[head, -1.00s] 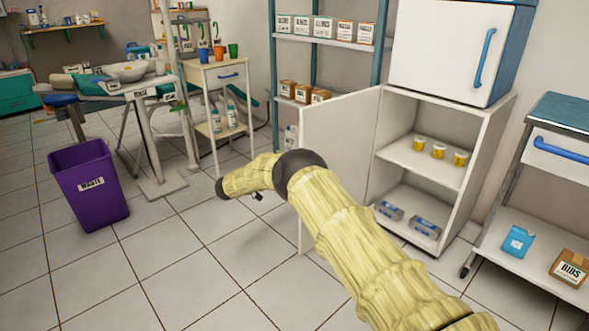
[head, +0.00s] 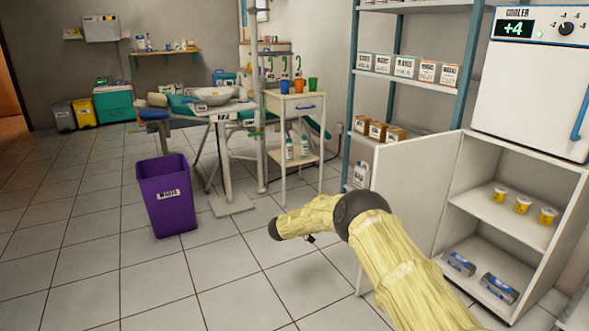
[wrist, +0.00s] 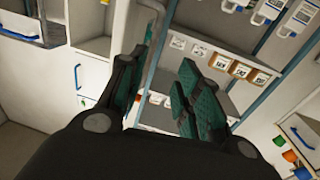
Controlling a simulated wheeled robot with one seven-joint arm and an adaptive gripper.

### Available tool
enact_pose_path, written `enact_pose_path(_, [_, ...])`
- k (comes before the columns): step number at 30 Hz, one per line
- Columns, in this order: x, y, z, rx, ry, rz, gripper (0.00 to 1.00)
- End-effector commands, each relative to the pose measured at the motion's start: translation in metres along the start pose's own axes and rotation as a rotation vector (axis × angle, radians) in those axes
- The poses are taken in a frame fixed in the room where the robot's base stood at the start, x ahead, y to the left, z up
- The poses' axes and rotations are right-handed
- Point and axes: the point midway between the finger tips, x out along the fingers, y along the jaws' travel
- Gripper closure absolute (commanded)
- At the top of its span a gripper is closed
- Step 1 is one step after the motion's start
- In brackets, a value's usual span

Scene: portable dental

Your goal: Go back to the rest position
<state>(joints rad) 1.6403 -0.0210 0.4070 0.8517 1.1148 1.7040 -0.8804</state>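My gripper (wrist: 158,88) shows in the wrist view with its dark, green-padded fingers spread apart. Nothing is seen between them. In the head view my yellow-sleeved arm reaches from the lower right toward the middle, over the floor; the gripper's fingers cannot be made out there.
An open cabinet door (head: 415,190) stands just beyond my arm, by the white cabinet under the cooler (head: 530,85). A purple waste bin (head: 167,205) stands on the left. A small white cart (head: 293,105) is behind. The tiled floor (head: 90,260) at left is clear.

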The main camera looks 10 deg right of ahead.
Motion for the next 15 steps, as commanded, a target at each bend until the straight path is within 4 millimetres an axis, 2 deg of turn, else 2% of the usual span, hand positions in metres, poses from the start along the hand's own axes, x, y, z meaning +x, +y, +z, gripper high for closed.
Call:
enact_pose_path(8, [-0.031,0.015,0.084,-0.095,-0.003,-0.344,0.66])
enact_pose_path(11, [-0.045,0.031,0.119,-0.142,-0.038,-0.475,0.66])
enact_pose_path(15, [-0.068,0.065,0.171,-0.218,-0.117,-0.646,0.66])
